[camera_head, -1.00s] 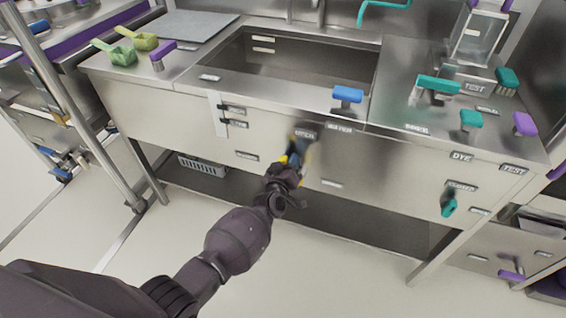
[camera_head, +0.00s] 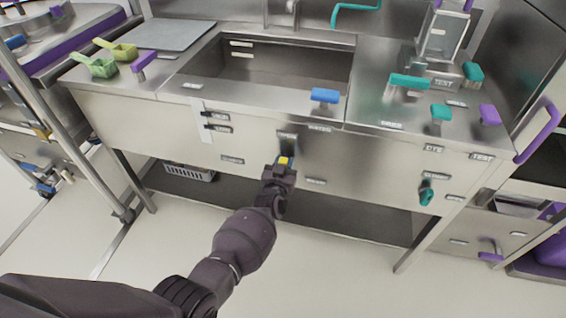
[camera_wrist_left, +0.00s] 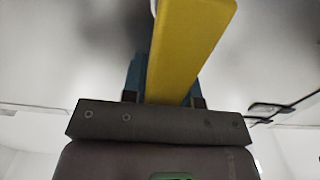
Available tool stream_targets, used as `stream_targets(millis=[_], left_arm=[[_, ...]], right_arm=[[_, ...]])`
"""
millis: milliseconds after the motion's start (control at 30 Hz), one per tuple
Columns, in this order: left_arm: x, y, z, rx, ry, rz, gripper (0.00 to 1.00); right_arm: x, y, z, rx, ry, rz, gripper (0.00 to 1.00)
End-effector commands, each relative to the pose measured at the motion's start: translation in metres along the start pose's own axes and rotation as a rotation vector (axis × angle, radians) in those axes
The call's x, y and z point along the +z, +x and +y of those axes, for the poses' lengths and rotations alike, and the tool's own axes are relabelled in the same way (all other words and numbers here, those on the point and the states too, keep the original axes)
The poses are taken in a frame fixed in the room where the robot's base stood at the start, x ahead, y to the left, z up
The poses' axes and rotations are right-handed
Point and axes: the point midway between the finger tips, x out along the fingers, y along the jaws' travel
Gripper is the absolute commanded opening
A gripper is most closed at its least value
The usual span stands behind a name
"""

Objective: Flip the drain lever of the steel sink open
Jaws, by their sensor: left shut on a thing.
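The steel sink (camera_head: 258,98) is set in the counter, with an open basin and a flat front panel. My left gripper (camera_head: 284,163) is at that front panel, below a small dark label. It is shut on a yellow lever (camera_head: 284,160), whose top shows between the fingers. In the left wrist view the yellow lever (camera_wrist_left: 188,50) stands out from between the blue fingers, with the blurred steel panel behind it. The lever's mount on the panel is hidden. My right gripper is not in view.
A blue handle (camera_head: 325,95) sits on the sink's front rim. Teal and purple handles stand on the counter at right, and a teal lever (camera_head: 426,192) hangs on the front panel. Green scoops (camera_head: 98,66) lie at left. A grey basket (camera_head: 190,172) is below the counter.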

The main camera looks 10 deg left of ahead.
Motion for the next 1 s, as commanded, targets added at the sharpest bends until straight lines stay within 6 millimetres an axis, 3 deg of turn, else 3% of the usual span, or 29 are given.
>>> stream_targets(millis=[367, 400, 533, 1000], left_arm=[[0.0008, -0.0005, 0.0009, 0.002, 0.010, -0.001, 0.00], [0.0008, -0.0005, 0.0009, 0.002, 0.010, -0.001, 0.32], [0.0007, -0.0004, 0.0007, 0.001, 0.008, -0.001, 0.52], [-0.0014, -0.0100, -0.0001, 0.000, 0.006, 0.001, 0.53]], right_arm=[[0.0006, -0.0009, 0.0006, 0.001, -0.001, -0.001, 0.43], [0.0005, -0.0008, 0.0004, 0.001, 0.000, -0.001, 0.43], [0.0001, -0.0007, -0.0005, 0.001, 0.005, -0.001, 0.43], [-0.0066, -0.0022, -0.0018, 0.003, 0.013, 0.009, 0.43]])
